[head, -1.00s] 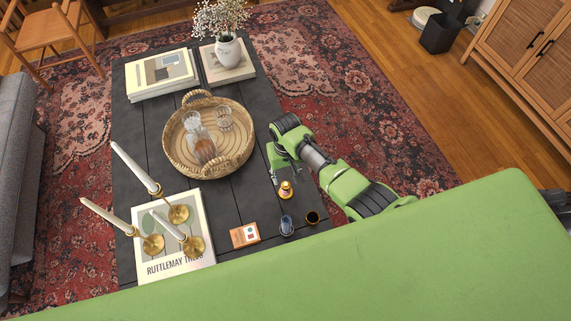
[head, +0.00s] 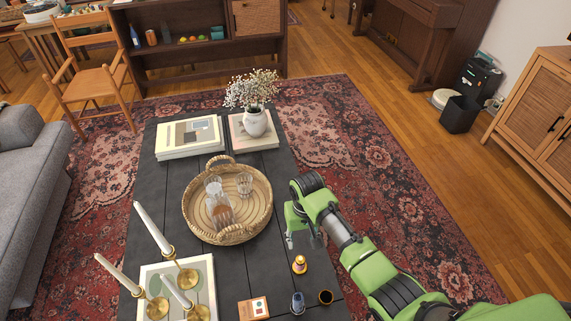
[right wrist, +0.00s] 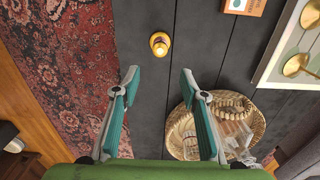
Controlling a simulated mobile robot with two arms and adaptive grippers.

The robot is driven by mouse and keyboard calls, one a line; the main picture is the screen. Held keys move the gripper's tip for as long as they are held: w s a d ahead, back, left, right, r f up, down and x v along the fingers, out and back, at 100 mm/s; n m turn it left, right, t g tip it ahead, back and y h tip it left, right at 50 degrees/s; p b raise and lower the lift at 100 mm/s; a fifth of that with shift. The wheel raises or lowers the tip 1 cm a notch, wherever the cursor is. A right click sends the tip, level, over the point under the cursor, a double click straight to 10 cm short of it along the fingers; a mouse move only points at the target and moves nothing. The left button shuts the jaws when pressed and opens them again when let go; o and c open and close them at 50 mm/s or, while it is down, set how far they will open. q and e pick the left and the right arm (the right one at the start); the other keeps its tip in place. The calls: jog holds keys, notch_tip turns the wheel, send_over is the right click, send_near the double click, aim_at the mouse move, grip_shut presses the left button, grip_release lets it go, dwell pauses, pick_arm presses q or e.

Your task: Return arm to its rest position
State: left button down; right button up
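My right arm (head: 345,240) reaches in from the lower right over the right edge of the dark coffee table (head: 165,225). Its right gripper (head: 302,240) is open and empty, with the fingers apart in the right wrist view (right wrist: 158,72). My left gripper is not in view.
A wicker tray (head: 262,205) with glassware is left of the gripper. A small blue item (head: 298,303), a dark cup (head: 326,297), an orange box (head: 253,308) and candlesticks (head: 187,278) are near the front. The rug (head: 400,205) to the right is clear.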

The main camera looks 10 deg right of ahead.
jog(key=shift+s, duration=0.1)
jog(key=s+d+r+n+t, duration=0.1)
jog(key=s+t, duration=0.1)
jog(key=s, duration=1.1)
jog(key=s+d+r+n+t, duration=0.15)
jog(key=s+d+r, duration=0.35)
jog(key=s+r, duration=0.55)
notch_tip(320, 180, down, 28)
jog(key=s+g, duration=0.1)
jog(key=s, duration=0.2)
jog(key=s+d+f+g, duration=0.1)
jog(key=s+d+f, duration=0.2)
jog(key=s+f, duration=1.2)
jog(key=shift+s+f, duration=0.2)
jog(key=shift+s, duration=0.35)
jog(key=shift+g, duration=0.25)
